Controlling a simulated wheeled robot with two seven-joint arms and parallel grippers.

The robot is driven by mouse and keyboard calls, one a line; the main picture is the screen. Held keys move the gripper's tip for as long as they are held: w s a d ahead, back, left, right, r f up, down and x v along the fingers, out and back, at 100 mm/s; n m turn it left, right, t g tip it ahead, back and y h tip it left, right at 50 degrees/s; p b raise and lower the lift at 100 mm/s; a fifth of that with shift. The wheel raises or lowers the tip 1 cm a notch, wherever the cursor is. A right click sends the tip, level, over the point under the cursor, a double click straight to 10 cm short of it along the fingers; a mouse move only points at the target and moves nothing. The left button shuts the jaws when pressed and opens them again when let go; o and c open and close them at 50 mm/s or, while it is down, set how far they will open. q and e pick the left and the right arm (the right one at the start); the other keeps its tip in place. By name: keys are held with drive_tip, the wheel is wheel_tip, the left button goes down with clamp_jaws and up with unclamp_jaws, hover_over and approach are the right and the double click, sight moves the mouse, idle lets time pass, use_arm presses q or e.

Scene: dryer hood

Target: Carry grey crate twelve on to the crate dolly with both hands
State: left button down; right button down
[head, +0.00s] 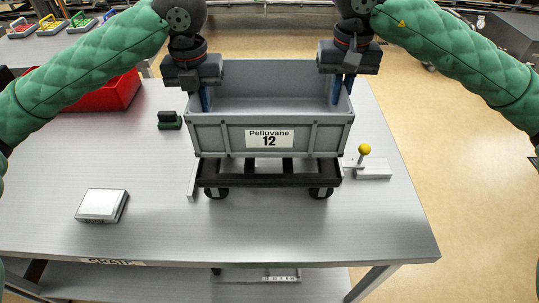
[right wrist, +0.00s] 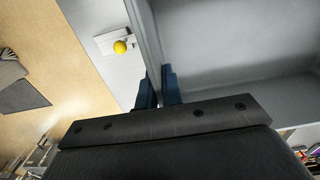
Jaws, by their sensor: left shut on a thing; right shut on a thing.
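Grey crate twelve (head: 220,138) is in the middle of the head view, upright, empty inside as far as I see, with a "Pelluvane 12" label on its front. The black crate dolly (head: 270,181) with wheels stands on the table directly under it. I cannot tell whether the crate touches the dolly. My left gripper (head: 205,98) is shut on the crate's left wall. My right gripper (head: 347,90) is shut on its right wall. In the right wrist view the blue fingers (right wrist: 158,88) pinch the crate's wall (right wrist: 148,32) between them.
A yellow-knobbed lever (head: 364,150) on a pale base stands right of the dolly. A white box (head: 102,205) lies at front left, a dark green item (head: 169,120) at left, a red bin (head: 105,93) behind. The table's (head: 330,228) front is clear.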

use_arm(q)
drive_tip(key=shift+w+a+f, duration=0.1)
drive_tip(key=shift+f, duration=0.4)
use_arm(e)
drive_tip(key=shift+d+f, duration=0.1)
drive_tip(key=shift+f, duration=0.45)
use_arm(q)
drive_tip(key=shift+a, duration=0.1)
drive_tip(key=shift+f+b, duration=0.2)
drive_tip(key=shift+b, duration=0.25)
use_arm(e)
drive_tip(key=shift+f, duration=0.15)
